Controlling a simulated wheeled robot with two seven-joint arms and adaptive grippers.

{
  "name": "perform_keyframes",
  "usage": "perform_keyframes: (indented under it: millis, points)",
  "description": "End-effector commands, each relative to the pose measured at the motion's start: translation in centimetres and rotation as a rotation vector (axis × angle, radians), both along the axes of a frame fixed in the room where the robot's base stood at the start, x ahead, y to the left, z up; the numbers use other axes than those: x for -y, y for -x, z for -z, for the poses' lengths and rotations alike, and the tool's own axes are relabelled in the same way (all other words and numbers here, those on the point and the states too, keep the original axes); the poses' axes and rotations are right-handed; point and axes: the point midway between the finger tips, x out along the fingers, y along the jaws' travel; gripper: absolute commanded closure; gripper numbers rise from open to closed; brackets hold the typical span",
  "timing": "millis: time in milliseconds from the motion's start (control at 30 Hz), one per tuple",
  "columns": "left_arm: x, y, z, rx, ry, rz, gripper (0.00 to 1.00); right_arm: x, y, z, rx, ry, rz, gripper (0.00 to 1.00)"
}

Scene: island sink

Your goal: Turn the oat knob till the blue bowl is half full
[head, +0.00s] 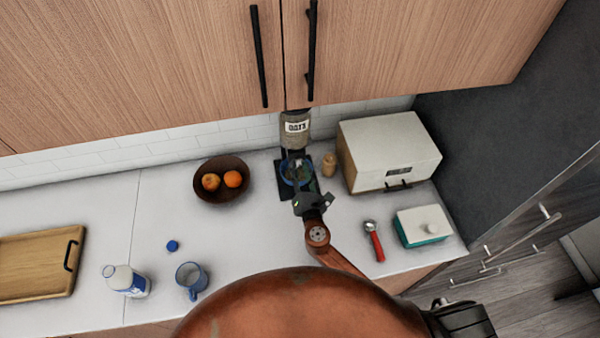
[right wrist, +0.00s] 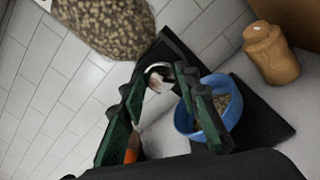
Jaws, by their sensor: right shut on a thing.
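My right gripper (right wrist: 160,82) is shut on the pale knob (right wrist: 158,68) in front of the dispenser. My left gripper is not in view.
A small wooden jar (head: 329,165) and a cream bread box (head: 388,150) stand right of the dispenser. A fruit bowl (head: 208,192) is to the left. A red-handled scoop (head: 376,245) and a butter dish (head: 422,238) lie at right. The counter's middle is mostly clear.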

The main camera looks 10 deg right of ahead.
Motion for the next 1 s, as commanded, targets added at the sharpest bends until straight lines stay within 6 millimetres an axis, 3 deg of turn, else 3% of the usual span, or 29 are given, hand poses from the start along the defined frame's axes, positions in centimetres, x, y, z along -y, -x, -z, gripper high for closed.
perform_keyframes:
  millis: [100,500,1000]
  points:
    - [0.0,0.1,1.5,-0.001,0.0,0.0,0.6,0.0,0.0,0.3,0.001,-0.115,0.001,0.95]
    - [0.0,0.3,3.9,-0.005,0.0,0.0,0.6,0.0,0.0,0.2,0.002,-0.428,0.0,0.95]
    - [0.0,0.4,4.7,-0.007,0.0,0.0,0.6,0.1,0.0,0.0,0.003,-0.571,0.0,0.95]
